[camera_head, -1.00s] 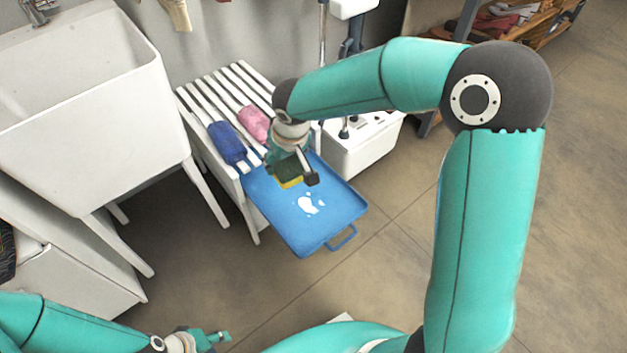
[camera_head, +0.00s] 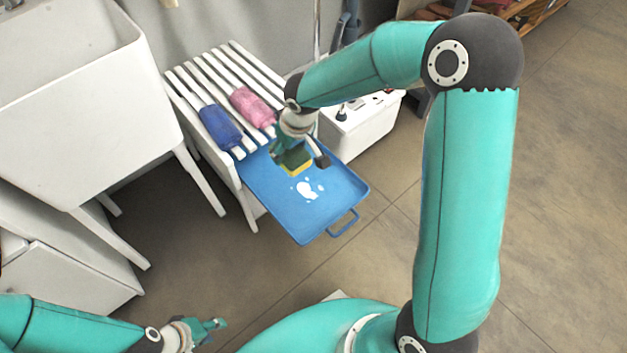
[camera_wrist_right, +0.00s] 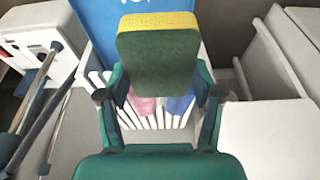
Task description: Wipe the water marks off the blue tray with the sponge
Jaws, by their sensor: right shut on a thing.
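The blue tray (camera_head: 325,215) lies on the end of a white slatted rack, with a handle at its near right side. White water marks (camera_head: 307,190) show on its surface near the middle. My right gripper (camera_head: 301,158) is shut on the sponge (camera_head: 294,160), which is yellow and dark green, over the far part of the tray. In the right wrist view the sponge (camera_wrist_right: 158,60) sits between the fingers, with the tray (camera_wrist_right: 100,22) beyond it. I cannot tell whether the sponge touches the tray. My left gripper (camera_head: 214,328) is away at the lower left, its fingers small and unclear.
A blue bottle (camera_head: 220,127) and a pink bottle (camera_head: 252,107) lie on the white slatted rack (camera_head: 190,98) behind the tray. A white sink (camera_head: 70,100) stands at left. A white box (camera_head: 362,128) stands behind the tray at right. The floor in front is clear.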

